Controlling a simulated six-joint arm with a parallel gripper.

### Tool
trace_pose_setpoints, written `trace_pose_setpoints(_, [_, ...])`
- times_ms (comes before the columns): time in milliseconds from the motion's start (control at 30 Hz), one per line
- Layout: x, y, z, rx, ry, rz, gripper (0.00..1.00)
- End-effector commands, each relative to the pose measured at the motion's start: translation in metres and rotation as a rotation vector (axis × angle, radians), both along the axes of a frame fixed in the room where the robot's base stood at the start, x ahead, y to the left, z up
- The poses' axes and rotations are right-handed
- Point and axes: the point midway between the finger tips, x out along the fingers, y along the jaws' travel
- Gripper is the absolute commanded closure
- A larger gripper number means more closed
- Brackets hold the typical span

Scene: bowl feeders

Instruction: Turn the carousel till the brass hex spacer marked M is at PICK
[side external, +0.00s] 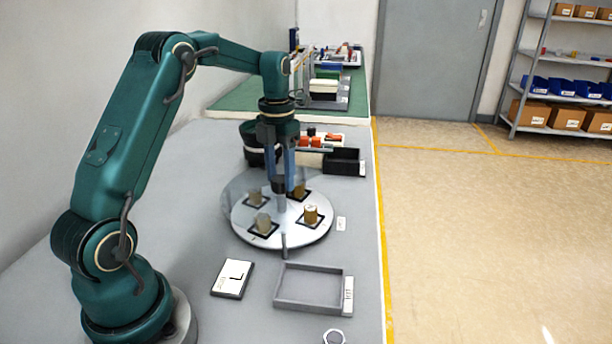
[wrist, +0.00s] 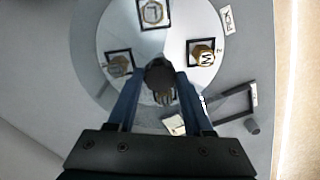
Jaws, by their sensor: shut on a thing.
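The round pale carousel (side external: 283,237) carries several brass hex spacers in dark square nests. The spacer marked M (wrist: 203,55) sits upright in the right-hand nest in the wrist view. It is near the PICK label (wrist: 228,18) but a little clockwise of the line from the hub to it. In the side view it appears to be the right front spacer (side external: 311,214). My gripper (side external: 281,188) points down over the carousel's middle. In the wrist view its fingers (wrist: 160,90) are on both sides of the dark central knob (wrist: 160,72), shut on it. The lower nest is partly hidden behind the knob.
A clear cover (side external: 232,195) spans the carousel's left part. A small grey post (side external: 284,244) stands at its front rim. An empty grey tray (side external: 278,300) and a white-topped block (side external: 232,278) lie in front. Dark bins (side external: 345,161) stand behind.

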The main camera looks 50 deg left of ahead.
Motion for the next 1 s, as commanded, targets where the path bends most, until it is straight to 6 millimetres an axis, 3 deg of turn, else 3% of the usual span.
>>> trace_pose_setpoints(833, [-0.0019,0.0012,0.0014,0.003,0.005,0.069,1.00])
trace_pose_setpoints(867, [-0.0019,0.0012,0.0014,0.003,0.005,0.069,0.38])
trace_pose_setpoints(900, [-0.0018,0.0012,0.0013,0.003,0.005,0.069,0.22])
trace_pose_setpoints(1000, [-0.0013,0.0008,0.0009,0.002,0.004,0.068,0.19])
